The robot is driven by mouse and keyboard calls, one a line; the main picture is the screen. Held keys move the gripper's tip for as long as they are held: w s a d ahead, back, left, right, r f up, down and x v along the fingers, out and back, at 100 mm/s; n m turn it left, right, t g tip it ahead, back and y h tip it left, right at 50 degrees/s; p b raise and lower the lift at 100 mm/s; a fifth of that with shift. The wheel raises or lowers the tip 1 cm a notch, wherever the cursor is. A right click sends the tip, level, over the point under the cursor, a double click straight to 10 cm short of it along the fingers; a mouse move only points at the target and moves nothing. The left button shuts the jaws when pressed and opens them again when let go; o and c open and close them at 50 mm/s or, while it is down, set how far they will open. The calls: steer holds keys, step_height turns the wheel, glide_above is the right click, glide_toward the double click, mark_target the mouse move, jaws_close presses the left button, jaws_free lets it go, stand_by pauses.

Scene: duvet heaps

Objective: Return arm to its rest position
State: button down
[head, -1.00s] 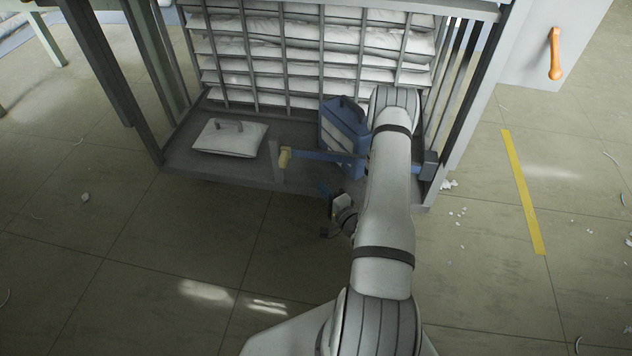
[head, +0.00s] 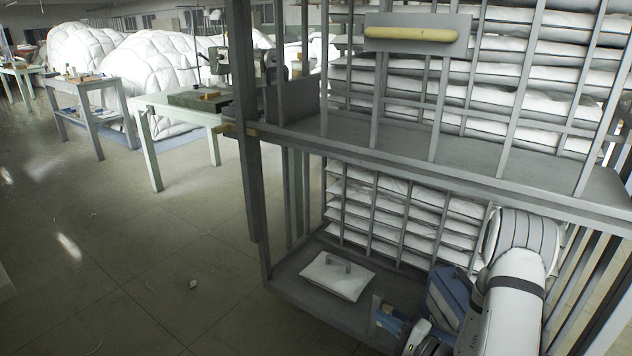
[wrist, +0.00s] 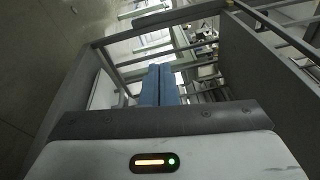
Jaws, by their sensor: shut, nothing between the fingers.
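My gripper (wrist: 158,84) shows in the wrist view as two blue fingers pressed together, with nothing between them. In the head view my arm (head: 512,300) comes in at the lower right, in front of the grey rack. My fingertips are hard to make out there. A blue case (head: 449,300) stands on the rack's lower shelf, just left of my arm and partly hidden by it.
The grey rack (head: 395,160) holds stacked white folded duvets behind bars. A blue bar with a grey post (head: 388,318) is at the lower shelf's front. A pale green table (head: 180,108) and white duvet heaps (head: 150,65) stand at back left.

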steer(key=s+a+r+n+g+p, duration=0.3)
steer(key=s+a+r+g+p, duration=0.15)
steer(key=r, duration=0.45)
steer(key=s+a+r+n+g+h+p, duration=0.1)
steer(key=s+a+r+n+g+p, duration=0.2)
steer(key=s+r+g, duration=0.35)
steer(key=s+a+r+n+g+p, duration=0.3)
steer(key=s+a+r+g, duration=0.1)
steer(key=r, duration=0.6)
steer(key=s+d+r+t+h+p, duration=0.1)
steer(key=s+d+r+h+p, duration=0.1)
steer(key=r, duration=0.4)
steer(key=s+d+r+n+t+h+p, duration=0.1)
steer(key=s+d+r+h+p, duration=0.2)
steer(key=r+h+p, duration=0.3)
steer(key=s+d+r+n+t+h+p, duration=0.1)
steer(key=s+d+r+t+h+p, duration=0.1)
steer(key=r, duration=0.5)
steer(key=shift+s+d+r+h+p, duration=0.15)
steer(key=shift+s+d+h+p, duration=0.15)
steer(key=shift+d+h+p, duration=0.65)
steer(key=shift+a, duration=0.15)
